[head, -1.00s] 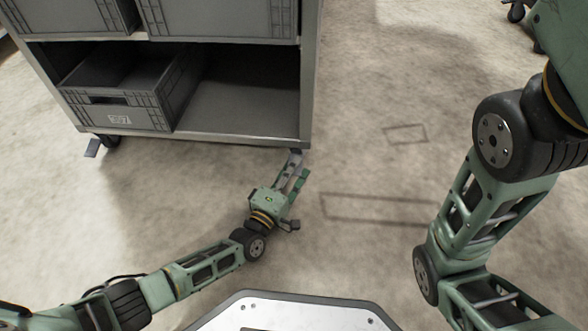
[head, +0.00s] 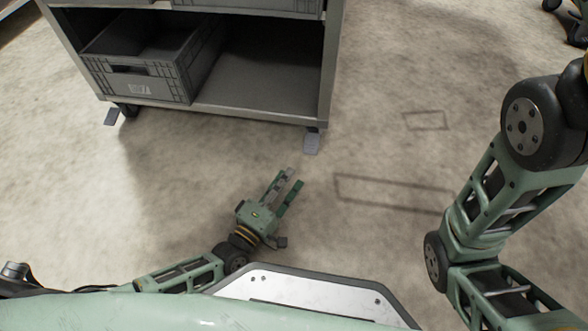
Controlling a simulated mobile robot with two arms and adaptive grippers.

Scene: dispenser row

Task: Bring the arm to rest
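My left arm comes in low from the left in the head view. My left gripper (head: 284,190) is above the floor, just in front of the shelf cart and left of the floor markings. Its two fingers point up and to the right, with a gap between them and nothing held. My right arm runs down the right side of the view, folded at its joints. Its gripper is outside the picture.
A grey shelf cart (head: 250,112) on casters stands at the upper left. A grey crate (head: 139,83) sits on its lower shelf, with bare shelf to the right. Rectangular markings (head: 392,193) lie on the open floor at centre right.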

